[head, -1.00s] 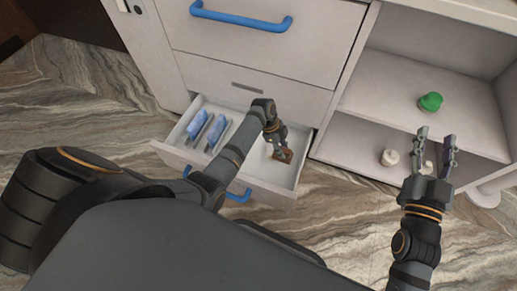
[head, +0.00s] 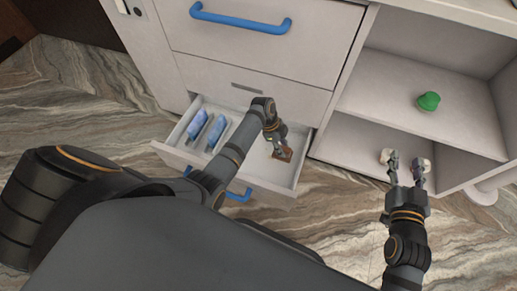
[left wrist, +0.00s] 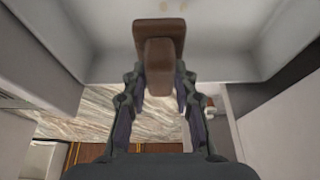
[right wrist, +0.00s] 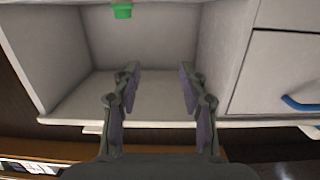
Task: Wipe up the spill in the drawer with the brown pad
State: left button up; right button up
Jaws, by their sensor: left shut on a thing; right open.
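The brown pad (left wrist: 160,40) is held between the fingers of my left gripper (left wrist: 160,85), which is shut on its handle. In the head view the pad (head: 284,154) is inside the open drawer (head: 255,186), in its right part, at the drawer floor. Small tan spots of the spill (left wrist: 173,7) show on the drawer floor at the top of the left wrist view, beyond the pad. My right gripper (head: 407,160) is open and empty in front of the lower shelf of the open cabinet; it also shows in the right wrist view (right wrist: 155,90).
Blue packets (head: 206,130) stand in the left part of the drawer. A green item (head: 429,101) sits on the upper shelf. White round items (head: 386,155) on the lower shelf are partly hidden by my right gripper. A closed drawer with a blue handle (head: 240,20) is above.

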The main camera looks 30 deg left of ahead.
jog(key=s+f+g, duration=0.4)
jog(key=s+f, duration=0.1)
jog(key=f, duration=0.5)
jog(key=shift+a+g+p, duration=0.3)
jog(key=shift+p, duration=0.15)
